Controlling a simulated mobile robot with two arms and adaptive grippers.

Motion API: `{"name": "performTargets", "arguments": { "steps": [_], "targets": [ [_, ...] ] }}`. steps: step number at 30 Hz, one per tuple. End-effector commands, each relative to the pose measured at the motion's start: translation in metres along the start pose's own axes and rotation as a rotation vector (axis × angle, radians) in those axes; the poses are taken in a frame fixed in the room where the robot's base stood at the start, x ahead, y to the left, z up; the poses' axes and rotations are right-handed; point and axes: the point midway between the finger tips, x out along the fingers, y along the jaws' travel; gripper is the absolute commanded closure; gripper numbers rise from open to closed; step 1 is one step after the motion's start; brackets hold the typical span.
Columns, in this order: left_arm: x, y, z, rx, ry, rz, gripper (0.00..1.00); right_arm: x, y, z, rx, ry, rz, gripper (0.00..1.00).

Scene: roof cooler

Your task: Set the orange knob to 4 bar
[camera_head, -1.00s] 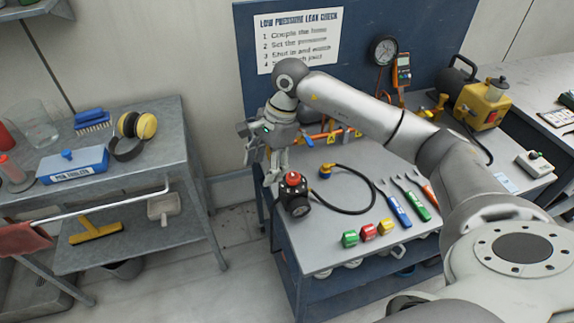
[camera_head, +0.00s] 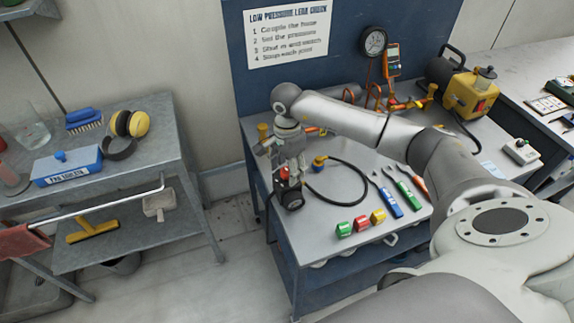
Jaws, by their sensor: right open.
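The orange knob (camera_head: 284,172) sits on top of a black regulator with a round gauge (camera_head: 293,200), at the left front part of the grey workbench (camera_head: 335,205). My right gripper (camera_head: 285,179) points down at the knob with its fingers open around or just beside it; I cannot tell whether they touch it. The fingers hide most of the knob. The gauge reading is too small to tell. My left gripper is not in view.
A black hose with a brass end (camera_head: 319,162) lies right of the regulator. Green, red and yellow blocks (camera_head: 361,223) and wrenches (camera_head: 388,196) lie in front and to the right. A panel with an instruction sheet (camera_head: 288,34) stands behind. A cart (camera_head: 130,165) is at the left.

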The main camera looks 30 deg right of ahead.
Motion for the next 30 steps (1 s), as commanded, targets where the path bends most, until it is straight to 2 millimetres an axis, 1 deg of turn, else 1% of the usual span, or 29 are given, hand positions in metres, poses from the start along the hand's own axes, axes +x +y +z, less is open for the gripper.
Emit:
{"name": "performTargets", "arguments": {
  "steps": [3,9,10,18,21,30],
  "targets": [
    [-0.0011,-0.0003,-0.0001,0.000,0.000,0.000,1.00,0.0036,0.0000,-0.0001,-0.001,0.001,-0.001,0.43],
    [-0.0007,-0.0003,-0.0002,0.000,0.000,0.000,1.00,0.0041,0.0000,-0.0001,0.000,0.001,-0.001,0.43],
    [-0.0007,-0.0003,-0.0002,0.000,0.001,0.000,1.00,0.0041,0.0000,-0.0001,0.000,0.001,-0.001,0.45],
    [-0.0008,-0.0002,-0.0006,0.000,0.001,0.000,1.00,0.0038,0.0000,0.0000,0.000,0.000,-0.001,0.79],
    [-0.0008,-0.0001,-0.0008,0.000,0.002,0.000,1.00,0.0037,-0.0001,0.0000,0.000,0.000,-0.001,0.90],
    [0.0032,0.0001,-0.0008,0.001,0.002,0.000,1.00,0.0047,-0.0001,0.0000,0.043,0.000,-0.001,0.90]
  ]
}}
